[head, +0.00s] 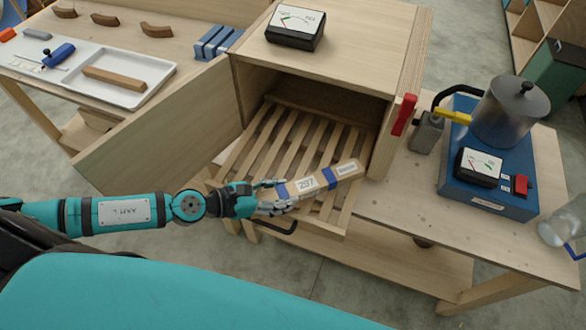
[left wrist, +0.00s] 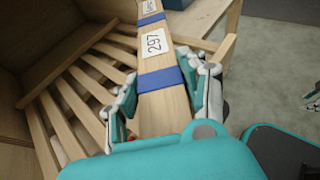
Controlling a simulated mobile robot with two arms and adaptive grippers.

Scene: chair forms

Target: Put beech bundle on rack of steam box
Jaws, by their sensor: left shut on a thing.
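The beech bundle (head: 333,175) is a pale wooden piece with blue bands and a label reading 297. It also shows in the left wrist view (left wrist: 154,65). My left gripper (head: 276,196) is shut on its near left end, with a finger on each side in the left wrist view (left wrist: 165,97). The bundle lies over the front part of the slatted rack (head: 263,143); I cannot tell whether it touches the slats. The rack sticks out of the open steam box (head: 310,88).
The open door (head: 160,130) stands out to the left of the box. A red lever (head: 404,114) is at the box's right edge. A blue boiler unit with a metal pot (head: 508,110) stands at right. A white tray (head: 95,80) lies on the left bench.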

